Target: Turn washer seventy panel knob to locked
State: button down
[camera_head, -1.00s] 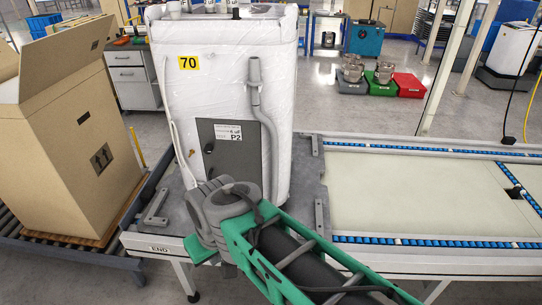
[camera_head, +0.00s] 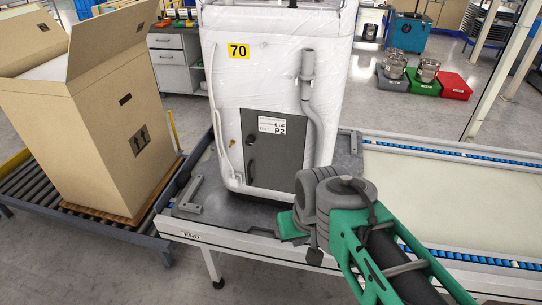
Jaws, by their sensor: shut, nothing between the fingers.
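The washer marked 70 (camera_head: 275,75) stands upright on the conveyor end, white and wrapped in clear film. Its grey panel (camera_head: 282,170), labelled P2, is low on the side facing me. A small dark knob (camera_head: 249,140) sits at the panel's upper left, above a dark upright handle (camera_head: 251,171). I cannot read the knob's setting. My gripper (camera_head: 292,228) is at the end of my green and grey arm, in front of and below the panel's lower right. It looks shut and empty, apart from the knob; its fingertips are hard to make out.
A grey drain hose (camera_head: 309,95) runs down the washer's right side, and a white hose down its left. A tall open cardboard box (camera_head: 98,130) stands on rollers at left. A metal bracket (camera_head: 188,194) lies on the conveyor end. The conveyor (camera_head: 430,190) at right is clear.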

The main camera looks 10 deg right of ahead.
aim_at(250, 141)
jog(key=z, duration=0.05)
jog(key=k, duration=0.6)
jog(key=u, duration=1.05)
jog(key=i, duration=0.95)
jog(key=u, duration=0.4)
